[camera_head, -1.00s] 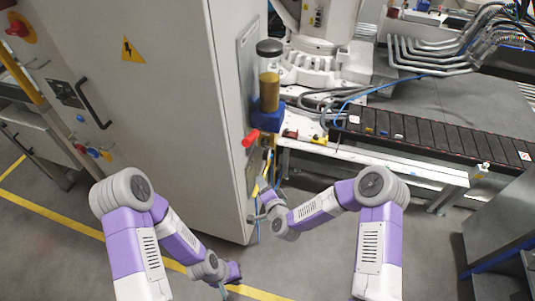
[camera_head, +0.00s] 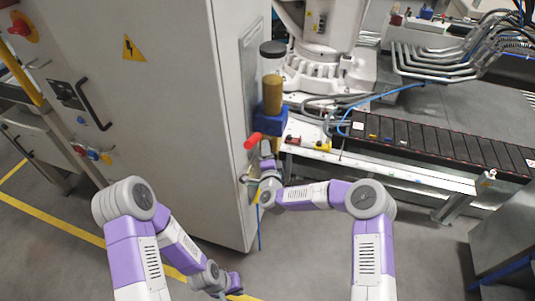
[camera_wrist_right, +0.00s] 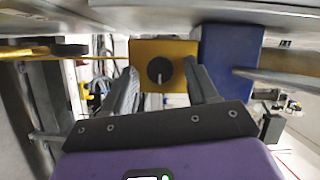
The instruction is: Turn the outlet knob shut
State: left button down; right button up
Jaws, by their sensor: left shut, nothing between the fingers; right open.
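In the right wrist view a round black knob (camera_wrist_right: 160,70) with a pale pointer line pointing down sits on a yellow block (camera_wrist_right: 181,47). I take it for the outlet knob. The fingers of my right gripper (camera_wrist_right: 164,84) are apart, one on each side of the knob in the picture; I cannot tell if they touch it. In the head view my right gripper (camera_head: 266,151) is beside the cabinet, below the blue housing (camera_head: 270,120), and the knob cannot be made out there. My left gripper (camera_head: 235,290) is shut and empty, low above the floor.
A tall grey cabinet (camera_head: 180,110) fills the left. A black-slatted conveyor (camera_head: 430,140) runs on the right. A blue block (camera_wrist_right: 226,55) adjoins the yellow one.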

jog(key=shift+c, duration=0.4)
jog(key=c, duration=1)
jog(key=shift+w+a+r+n+g+h+p, duration=0.15)
jog(key=shift+n+g+h+p, duration=0.75)
jog(key=shift+n+p, duration=1.25)
jog(key=shift+a+r+n+g+h+p, duration=0.2)
jog(key=shift+n+g+h+p, duration=0.65)
jog(key=shift+n+p, duration=1.25)
jog(key=shift+w+a+r+n+g+h+p, duration=0.15)
jog(key=shift+n+g+h+p, duration=0.7)
jog(key=shift+n+p, duration=1.25)
jog(key=shift+s+n+h, duration=0.1)
jog(key=shift+n+h, duration=0.2)
jog(key=shift+n, duration=0.05)
